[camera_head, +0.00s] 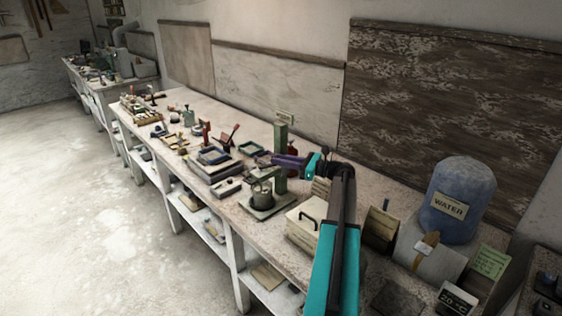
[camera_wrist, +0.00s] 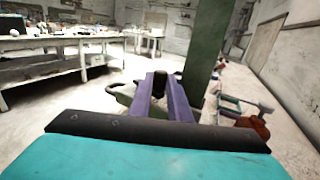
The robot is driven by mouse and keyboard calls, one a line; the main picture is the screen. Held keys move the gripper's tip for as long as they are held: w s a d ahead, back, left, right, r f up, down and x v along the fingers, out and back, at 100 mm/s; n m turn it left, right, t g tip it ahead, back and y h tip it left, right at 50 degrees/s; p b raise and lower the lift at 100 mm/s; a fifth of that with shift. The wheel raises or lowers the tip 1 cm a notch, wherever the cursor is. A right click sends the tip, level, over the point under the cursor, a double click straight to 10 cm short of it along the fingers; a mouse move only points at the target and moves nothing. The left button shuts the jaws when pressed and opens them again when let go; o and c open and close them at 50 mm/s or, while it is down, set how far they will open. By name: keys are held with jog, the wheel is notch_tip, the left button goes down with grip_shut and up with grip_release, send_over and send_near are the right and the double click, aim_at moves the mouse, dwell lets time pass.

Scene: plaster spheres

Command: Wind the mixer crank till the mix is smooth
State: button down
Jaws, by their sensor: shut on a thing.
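The mixer (camera_head: 281,140) stands on the bench with a green upright column, which also rises in the wrist view (camera_wrist: 208,50). A small metal pot (camera_head: 262,190) sits at its foot on a flat base. My gripper (camera_head: 276,159) has purple fingers and reaches in from the right at the column's height, above the pot. In the wrist view the fingers are closed around a dark upright crank knob (camera_wrist: 160,82). The rest of the crank is mostly hidden by the fingers. The mix inside the pot cannot be made out.
A cream box with a dark handle (camera_head: 305,228) stands right of the mixer, near my arm. A blue water container (camera_head: 456,200) is farther right. Trays (camera_head: 214,163) and small tools crowd the bench to the left. The floor (camera_head: 110,220) in front is clear.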

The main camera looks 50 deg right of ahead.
dwell(0.3)
jog(key=c, duration=1.9)
grip_release()
jog(key=b+v, duration=0.3)
jog(key=v, duration=1.1)
jog(key=shift+w+b, duration=0.1)
jog(key=shift+b, duration=0.25)
